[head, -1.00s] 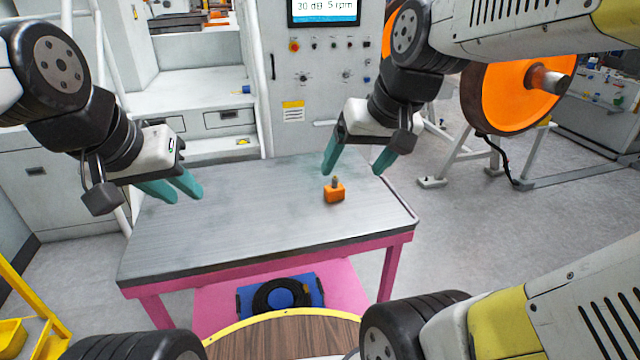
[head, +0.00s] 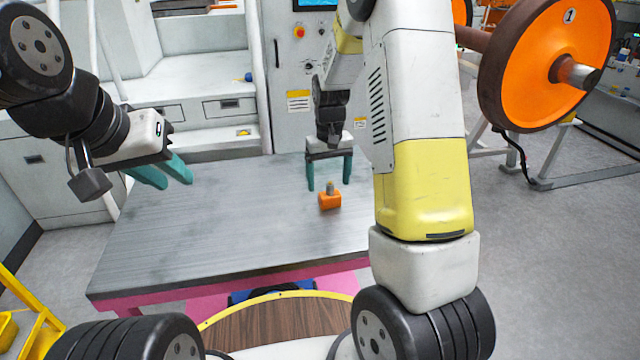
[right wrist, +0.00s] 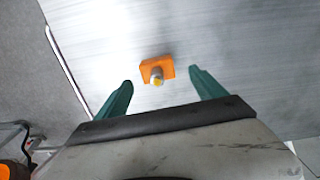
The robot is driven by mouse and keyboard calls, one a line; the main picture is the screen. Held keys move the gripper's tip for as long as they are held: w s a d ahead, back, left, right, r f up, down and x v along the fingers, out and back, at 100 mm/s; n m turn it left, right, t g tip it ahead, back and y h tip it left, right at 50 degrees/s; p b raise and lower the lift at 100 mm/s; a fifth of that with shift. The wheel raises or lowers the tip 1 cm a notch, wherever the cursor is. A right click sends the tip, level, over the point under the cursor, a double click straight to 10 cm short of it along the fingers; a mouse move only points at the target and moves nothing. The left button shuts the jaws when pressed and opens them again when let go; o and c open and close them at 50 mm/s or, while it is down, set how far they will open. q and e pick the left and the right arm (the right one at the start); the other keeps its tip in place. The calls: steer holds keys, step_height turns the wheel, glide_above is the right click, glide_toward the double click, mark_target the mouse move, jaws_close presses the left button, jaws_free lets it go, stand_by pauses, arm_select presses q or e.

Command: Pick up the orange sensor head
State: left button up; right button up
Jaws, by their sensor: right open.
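The orange sensor head (head: 329,201) is a small orange block with a grey stub on top. It stands upright on the metal table top, and in the right wrist view (right wrist: 153,68) it lies ahead of and between the fingertips. My right gripper (head: 329,187) points down with its teal fingers spread, just behind the sensor head in the head view. It is open and empty, and its fingers (right wrist: 157,77) do not touch the block. My left gripper (head: 177,180) hangs over the table's left side, its two teal fingers apart with nothing between them.
The grey table top (head: 220,225) is otherwise clear. A white control cabinet (head: 290,80) stands behind it. A large orange-faced wheel (head: 560,65) on an axle stands at the right. A yellow frame (head: 30,310) is at the lower left.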

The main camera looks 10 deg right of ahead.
mark_target(329, 193)
steer(key=f, duration=0.6)
steer(key=shift+w+d, duration=0.2)
steer(key=shift+w, duration=0.05)
steer(key=shift+r, duration=0.1)
steer(key=c, duration=1.5)
steer(key=shift+c, duration=0.2)
